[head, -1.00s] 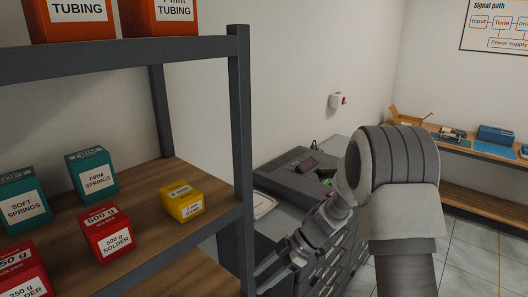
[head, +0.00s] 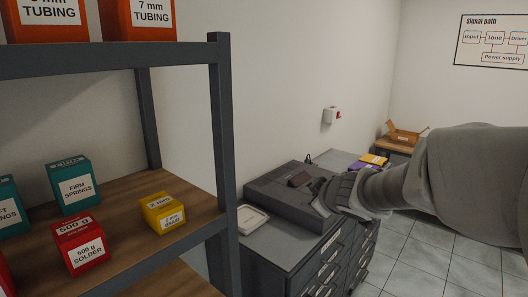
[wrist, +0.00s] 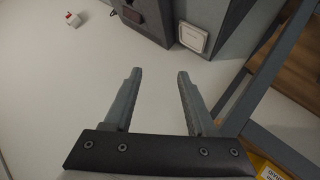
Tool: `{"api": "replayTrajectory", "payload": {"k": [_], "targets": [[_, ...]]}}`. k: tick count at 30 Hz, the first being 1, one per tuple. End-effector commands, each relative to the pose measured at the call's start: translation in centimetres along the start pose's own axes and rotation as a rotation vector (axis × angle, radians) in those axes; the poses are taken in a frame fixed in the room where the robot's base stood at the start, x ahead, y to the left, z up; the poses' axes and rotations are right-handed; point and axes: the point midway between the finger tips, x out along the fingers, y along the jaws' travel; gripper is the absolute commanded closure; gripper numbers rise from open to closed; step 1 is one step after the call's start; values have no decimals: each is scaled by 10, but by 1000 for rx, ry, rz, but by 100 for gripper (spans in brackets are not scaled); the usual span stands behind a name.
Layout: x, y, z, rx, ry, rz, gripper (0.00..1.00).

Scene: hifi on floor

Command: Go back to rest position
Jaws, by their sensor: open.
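My gripper (wrist: 160,88) shows in the wrist view with its two fingers spread apart. Nothing is between them, and the pale wall fills the view behind. In the head view my arm reaches in from the right edge toward the grey case on the drawer cabinet.
A metal shelf (head: 220,130) with boxes, including a yellow one (head: 163,213), stands at left. The drawer cabinet (head: 285,268) carries a grey case (head: 268,193) and a pale tray (head: 253,219). A wall fitting (head: 331,115) is behind. Tiled floor at right is clear.

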Motion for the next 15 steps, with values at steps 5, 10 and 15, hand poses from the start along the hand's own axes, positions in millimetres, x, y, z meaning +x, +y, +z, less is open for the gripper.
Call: {"api": "replayTrajectory", "payload": {"k": [5,10,15], "targets": [[-66,18,37,203,-157,156,43],[-126,-4,80,413,-314,188,43],[-179,-59,115,614,-448,113,43]]}}
